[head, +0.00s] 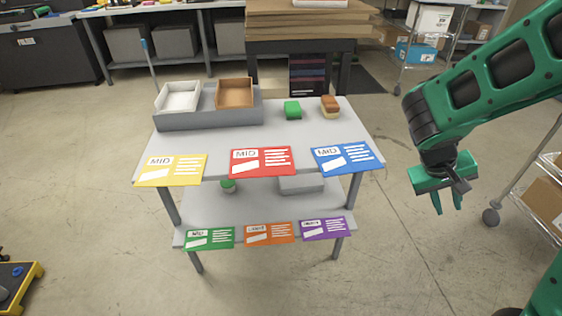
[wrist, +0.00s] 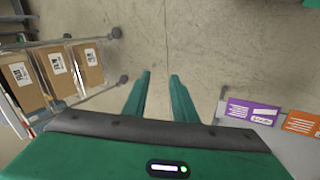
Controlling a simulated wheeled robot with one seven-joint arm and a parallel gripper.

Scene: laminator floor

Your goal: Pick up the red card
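The red card (head: 262,161) is at the middle of the front edge of the grey table's top shelf (head: 200,143) in the head view. It has a white "MID" label and white lines. A yellow card (head: 172,170) is to its left and a blue card (head: 346,157) to its right. My gripper (head: 448,203) is to the right of the table, apart from it, fingers pointing down. In the wrist view my gripper (wrist: 160,88) has its two fingers apart with only bare floor between them. The red card is not seen in the wrist view.
The lower shelf (head: 265,205) carries green (head: 210,238), orange (head: 269,232) and purple (head: 325,228) cards along its front. On top are a grey tray (head: 205,119) with two bins, a green block (head: 292,110) and a brown block (head: 330,106). A cart with boxes (head: 545,195) stands at right.

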